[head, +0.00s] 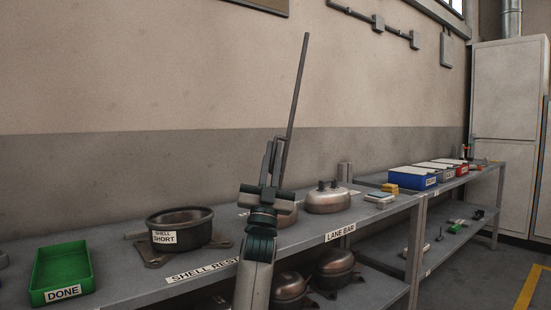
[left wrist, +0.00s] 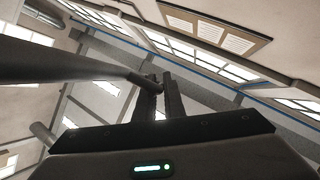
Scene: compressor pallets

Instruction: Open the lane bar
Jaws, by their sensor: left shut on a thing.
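The lane bar (head: 297,95) is a long thin dark rod that stands steeply up in the air, leaning a little right at its top. My left gripper (head: 272,150) points up in front of the shelf and is shut on the bar near its lower part. In the left wrist view the bar (left wrist: 60,63) comes in from the left and ends at the fingertips of the gripper (left wrist: 160,82). The bar's lower end is partly hidden behind my gripper in the head view. A LANE BAR label (head: 340,233) is on the shelf edge. My right gripper is not in view.
The grey shelf (head: 120,292) holds a green DONE tray (head: 62,275), a dark SHELL SHORT pot (head: 180,228) and a copper-coloured shell (head: 327,198). More shells (head: 334,263) sit on the lower level. A short grey post (head: 345,172) stands behind. Blue and red bins are further right.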

